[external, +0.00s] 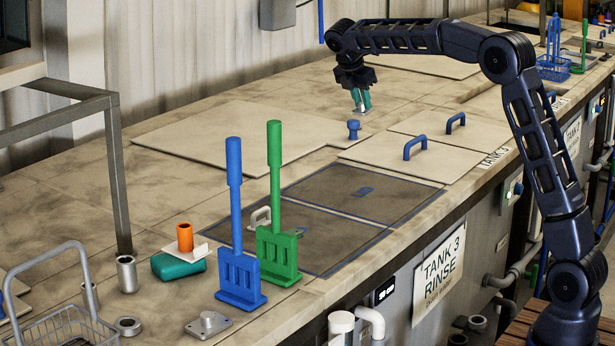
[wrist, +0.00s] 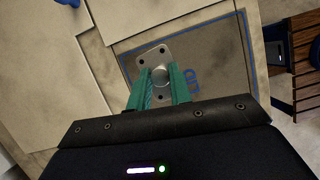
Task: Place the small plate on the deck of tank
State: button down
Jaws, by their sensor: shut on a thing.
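In the wrist view my gripper (wrist: 160,78) is shut on the round knob of a small metal plate (wrist: 149,57) with corner holes. Only a sliver of this plate (external: 362,109) shows in the external view. I cannot tell whether it touches the surface below. In the wrist view it overlaps the edge of a dark panel with a blue outline (wrist: 215,62). A similar grey plate with a knob (external: 208,325) lies at the front left of the deck.
Pale lids with blue handles (external: 415,147) lie by the tank 3 sign (external: 438,273). A blue paddle (external: 238,230) and a green paddle (external: 277,220) stand upright by the dark panels (external: 345,228). A blue knob (external: 353,129) stands nearby. A wire basket (external: 65,325) is front left.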

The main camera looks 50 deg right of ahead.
jog(key=s+a+f+m+g+y, duration=0.2)
jog(key=s+a+f+m, duration=0.1)
jog(key=a+f+m, duration=0.45)
jog(key=s+a+f+m+g+y, duration=0.2)
jog(key=s+a+f+m, duration=0.15)
jog(key=a+m, duration=0.65)
jog(key=s+a+r+n+t+h, duration=0.4)
jog(key=a+r+n, duration=0.6)
jog(key=n, duration=0.6)
jog(key=shift+g, duration=0.3)
jog(key=f, duration=0.6)
jog(key=s+f, duration=0.1)
jog(key=f, duration=1.1)
jog(key=shift+s+d+f, duration=0.2)
jog(key=shift+d+f, duration=0.1)
jog(key=shift+f, duration=0.05)
jog(key=shift+f, duration=0.1)
jog(key=c, duration=1.3)
grip_release()
